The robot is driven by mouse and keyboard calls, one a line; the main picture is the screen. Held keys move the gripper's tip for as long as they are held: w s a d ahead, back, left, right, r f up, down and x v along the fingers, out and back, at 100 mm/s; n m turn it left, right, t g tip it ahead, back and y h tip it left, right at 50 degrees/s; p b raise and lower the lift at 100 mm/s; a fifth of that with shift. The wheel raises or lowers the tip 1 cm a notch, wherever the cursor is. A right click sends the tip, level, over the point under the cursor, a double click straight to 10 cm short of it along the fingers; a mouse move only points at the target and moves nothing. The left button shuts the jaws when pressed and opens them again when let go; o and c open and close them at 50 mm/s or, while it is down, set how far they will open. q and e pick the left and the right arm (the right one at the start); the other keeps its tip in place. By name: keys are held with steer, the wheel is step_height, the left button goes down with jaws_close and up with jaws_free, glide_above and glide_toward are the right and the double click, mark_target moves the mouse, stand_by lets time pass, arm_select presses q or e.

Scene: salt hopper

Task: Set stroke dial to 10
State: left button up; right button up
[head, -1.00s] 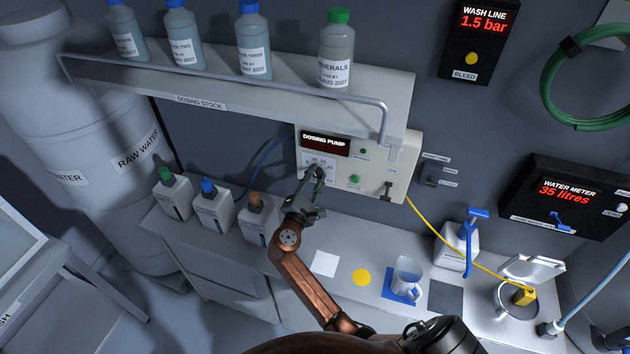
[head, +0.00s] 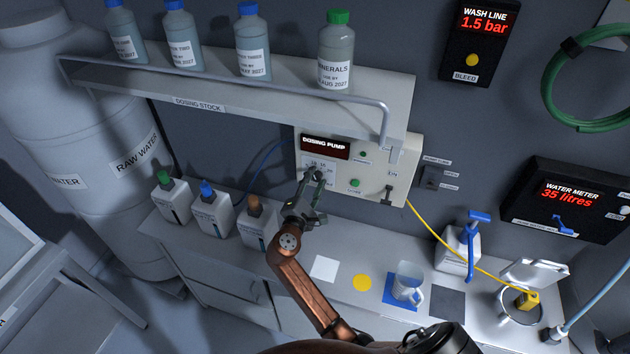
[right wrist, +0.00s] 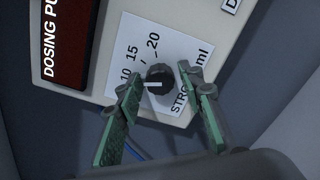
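The stroke dial (right wrist: 160,78) is a black ribbed knob with a white pointer line, on a white scale card marked 10, 15 and 20. Its pointer faces left in the right wrist view, roughly toward the 10 side; the left finger hides part of the scale there, so the exact reading is unclear. My right gripper (right wrist: 160,76) is open, its green-padded fingers on either side of the knob with a small visible gap to each. In the head view my right gripper (head: 315,180) is in front of the dosing pump (head: 375,170) and covers the dial. My left gripper is out of view.
A shelf (head: 240,95) with several bottles overhangs the pump. Small jugs (head: 212,212) stand left on the counter. A clear cup (head: 408,282) is at the right, and a yellow cable (head: 440,236) runs from the pump's right side.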

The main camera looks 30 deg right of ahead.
steer(key=shift+o, duration=0.6)
steer(key=v, duration=0.7)
steer(key=shift+s+a, duration=0.15)
steer(key=shift+a, duration=0.05)
